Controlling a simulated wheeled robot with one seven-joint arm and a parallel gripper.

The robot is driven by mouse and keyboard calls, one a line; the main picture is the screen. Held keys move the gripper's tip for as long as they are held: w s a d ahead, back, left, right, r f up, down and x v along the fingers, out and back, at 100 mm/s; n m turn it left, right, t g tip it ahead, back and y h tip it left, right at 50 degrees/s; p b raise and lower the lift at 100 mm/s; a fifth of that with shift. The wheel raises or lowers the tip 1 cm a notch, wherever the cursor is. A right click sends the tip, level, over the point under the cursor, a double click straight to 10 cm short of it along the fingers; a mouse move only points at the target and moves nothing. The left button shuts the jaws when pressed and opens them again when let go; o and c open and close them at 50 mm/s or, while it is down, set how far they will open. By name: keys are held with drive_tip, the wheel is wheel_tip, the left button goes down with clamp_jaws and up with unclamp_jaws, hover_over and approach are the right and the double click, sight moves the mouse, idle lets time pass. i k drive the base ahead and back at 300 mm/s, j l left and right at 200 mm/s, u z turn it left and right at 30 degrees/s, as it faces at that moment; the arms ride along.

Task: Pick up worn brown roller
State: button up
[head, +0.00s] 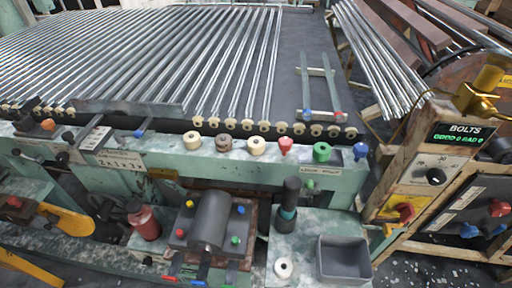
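The worn brown roller (222,143) stands on the pale green front ledge of the tubing machine in the head view. It is a short spool shape with a darker hole on top. A cream roller (192,139) stands to its left and another cream roller (257,147) to its right, both apart from it. Nothing covers the brown roller. I cannot make out my gripper anywhere in the head view.
Red (286,146), green (321,152) and blue (360,151) pieces continue the row rightward. Long glass tubes (230,60) lie behind the ledge. In front stand a dark upright cylinder (290,195), a grey bin (343,258) and a red bottle (144,222).

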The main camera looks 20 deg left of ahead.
sight(226, 146)
drive_tip(key=u, duration=1)
drive_tip(key=i+j+u, duration=0.6)
drive_tip(key=k+l, duration=0.1)
